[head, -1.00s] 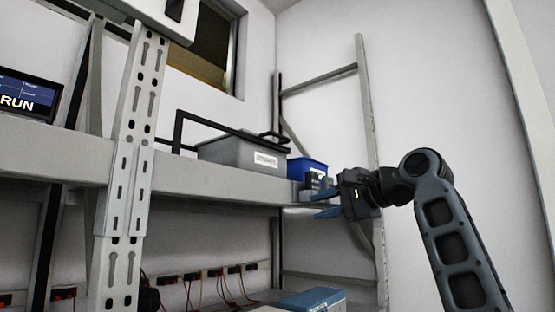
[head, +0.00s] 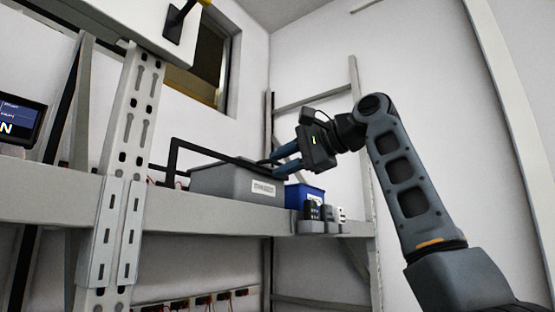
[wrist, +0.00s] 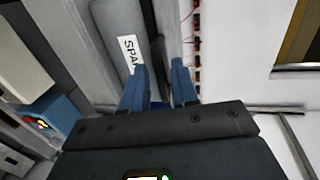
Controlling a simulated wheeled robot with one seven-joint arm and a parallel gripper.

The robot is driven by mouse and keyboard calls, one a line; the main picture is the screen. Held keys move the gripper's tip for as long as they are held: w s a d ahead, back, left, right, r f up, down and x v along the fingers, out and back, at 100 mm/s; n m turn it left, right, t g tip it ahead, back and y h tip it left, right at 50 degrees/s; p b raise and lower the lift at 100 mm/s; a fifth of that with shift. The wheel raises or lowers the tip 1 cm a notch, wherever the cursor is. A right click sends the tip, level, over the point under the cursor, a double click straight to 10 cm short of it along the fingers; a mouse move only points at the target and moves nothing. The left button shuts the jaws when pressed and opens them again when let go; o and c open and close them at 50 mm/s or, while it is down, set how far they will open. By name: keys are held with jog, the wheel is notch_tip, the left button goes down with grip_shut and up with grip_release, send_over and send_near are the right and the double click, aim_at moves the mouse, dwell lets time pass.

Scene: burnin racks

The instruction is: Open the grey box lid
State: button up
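The grey box (head: 230,184) with a white label sits on the shelf in the head view. Its labelled side also shows in the wrist view (wrist: 106,22). The top of the box is seen edge-on, and I see no open gap at the lid. A black bar (head: 215,152) runs above the box and down to its right end. My gripper (head: 268,167) is at the right end of the box, by the end of the bar. In the wrist view its blue fingers (wrist: 159,80) are apart, with nothing clearly gripped between them. Whether they touch the box or bar is unclear.
A blue bin (head: 303,192) stands right of the box, with small devices (head: 325,213) in front of it at the shelf edge. A perforated rack post (head: 128,170) stands to the left.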

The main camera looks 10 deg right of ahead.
jog(key=shift+x, duration=0.8)
jog(key=shift+c, duration=0.4)
jog(key=shift+f, duration=0.1)
grip_shut()
